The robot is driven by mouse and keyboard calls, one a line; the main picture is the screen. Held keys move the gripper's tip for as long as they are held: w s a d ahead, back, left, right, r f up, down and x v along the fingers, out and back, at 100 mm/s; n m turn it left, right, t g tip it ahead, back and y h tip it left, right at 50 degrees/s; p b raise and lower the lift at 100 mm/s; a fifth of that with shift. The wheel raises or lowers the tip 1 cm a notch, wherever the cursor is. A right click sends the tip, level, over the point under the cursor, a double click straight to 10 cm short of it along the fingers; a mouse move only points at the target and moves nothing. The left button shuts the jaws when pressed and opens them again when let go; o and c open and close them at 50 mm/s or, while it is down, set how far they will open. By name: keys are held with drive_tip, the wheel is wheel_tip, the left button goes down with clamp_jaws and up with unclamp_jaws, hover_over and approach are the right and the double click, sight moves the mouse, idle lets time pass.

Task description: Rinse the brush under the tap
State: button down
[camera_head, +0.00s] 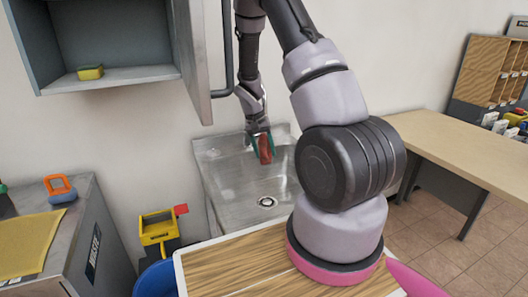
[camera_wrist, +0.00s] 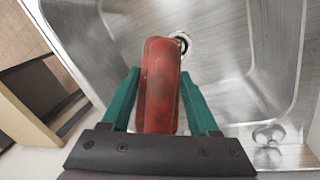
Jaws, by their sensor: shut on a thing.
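My gripper (camera_head: 262,143) is shut on the red brush (camera_head: 265,149), held above the sink basin. In the wrist view the brush (camera_wrist: 161,88) sits between the green fingers (camera_wrist: 160,105), with dark smudges on its red surface; I cannot make out bristles. The metal sink (camera_head: 232,178) stands against the wall, with its round drain (camera_head: 267,202) visible. The drain (camera_wrist: 182,42) is partly behind the brush in the wrist view. A shiny metal fitting (camera_wrist: 268,134) at the sink's edge may be part of the tap. No running water is visible.
An open wall cabinet (camera_head: 115,78) with a yellow sponge (camera_head: 90,72) hangs left of my arm, its door (camera_head: 192,55) near the gripper. A grey cabinet (camera_head: 105,235) bears an orange-and-blue item (camera_head: 60,189). A yellow container (camera_head: 158,230) stands left of the sink. A table (camera_head: 465,155) is at right.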

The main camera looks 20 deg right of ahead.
drive_tip(key=shift+s, duration=0.1)
idle(0.3)
drive_tip(key=shift+s+d, duration=0.35)
drive_tip(key=shift+s, duration=0.05)
drive_tip(key=shift+w+a, duration=0.1)
drive_tip(key=shift+w+a, duration=0.25)
drive_tip(key=shift+w, duration=0.15)
idle(0.4)
drive_tip(key=shift+s+d, duration=0.35)
drive_tip(key=shift+s, duration=0.15)
drive_tip(key=s+a, duration=0.4)
drive_tip(key=a, duration=0.2)
drive_tip(key=shift+s+a, duration=0.3)
idle(0.3)
